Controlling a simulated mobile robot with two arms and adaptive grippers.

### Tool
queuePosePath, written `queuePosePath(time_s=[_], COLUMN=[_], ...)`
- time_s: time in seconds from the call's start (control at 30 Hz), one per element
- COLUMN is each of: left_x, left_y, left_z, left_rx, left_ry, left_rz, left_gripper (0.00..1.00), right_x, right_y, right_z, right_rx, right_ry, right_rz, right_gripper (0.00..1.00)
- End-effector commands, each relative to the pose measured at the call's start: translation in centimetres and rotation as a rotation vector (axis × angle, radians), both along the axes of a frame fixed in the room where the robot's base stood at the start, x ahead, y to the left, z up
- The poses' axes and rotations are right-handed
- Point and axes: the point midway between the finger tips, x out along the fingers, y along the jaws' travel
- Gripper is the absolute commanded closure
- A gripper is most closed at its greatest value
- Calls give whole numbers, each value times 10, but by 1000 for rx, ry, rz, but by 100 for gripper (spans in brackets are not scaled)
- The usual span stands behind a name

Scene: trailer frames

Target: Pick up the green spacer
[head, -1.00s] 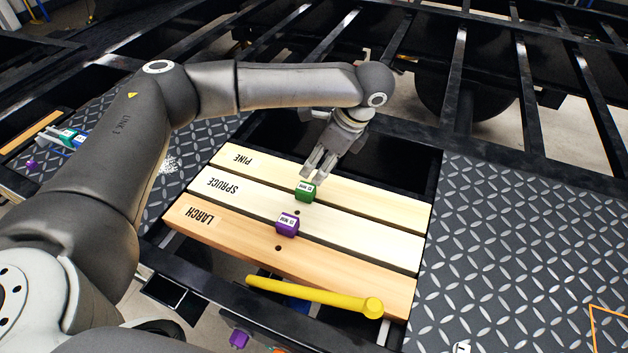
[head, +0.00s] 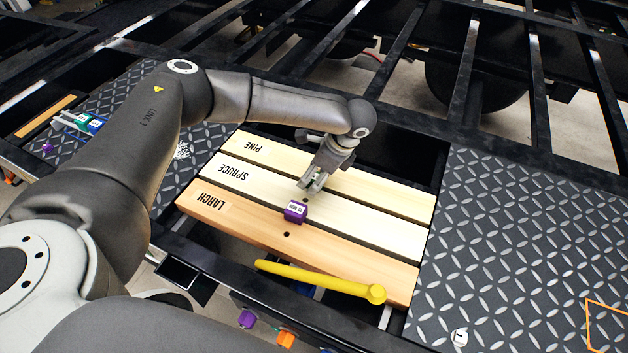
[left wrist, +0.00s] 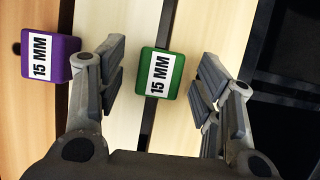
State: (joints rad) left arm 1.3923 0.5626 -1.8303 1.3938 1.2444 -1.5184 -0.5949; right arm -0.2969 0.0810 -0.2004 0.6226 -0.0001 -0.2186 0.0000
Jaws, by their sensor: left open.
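The green spacer (left wrist: 160,74) with a white "15 MM" label shows in the left wrist view, at the gap between two pale boards. My left gripper (head: 312,183) is open, with its fingers on either side of the green spacer and space left on both sides. Whether the fingertips are level with the spacer or above it, I cannot tell. In the head view my gripper hides the green spacer. My right gripper is not in view.
A purple spacer (head: 296,212), also labelled 15 MM, sits close by, outside one finger. The boards read PINE, SPRUCE (head: 232,173) and LARCH. A yellow-handled tool (head: 318,278) lies along the near edge. Tread plate (head: 520,250) lies to the right.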

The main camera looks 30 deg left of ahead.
Motion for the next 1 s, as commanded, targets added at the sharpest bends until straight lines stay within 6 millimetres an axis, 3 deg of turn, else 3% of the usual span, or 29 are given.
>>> queuePosePath(time_s=[0.03, 0.43, 0.77, 1.0], left_x=[0, 0, 0, 1], left_y=[0, -1, 0, 0], left_z=[0, 0, 10, 57], left_rx=[0, 0, -1, -2], left_ry=[0, 0, -1, -5], left_rz=[-1, 0, 0, 0], left_gripper=[39, 89, 89, 89], right_x=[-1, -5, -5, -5], right_y=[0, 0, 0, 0], right_z=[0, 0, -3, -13], right_rx=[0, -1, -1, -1], right_ry=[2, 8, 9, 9], right_rz=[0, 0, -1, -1], right_gripper=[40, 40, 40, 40])
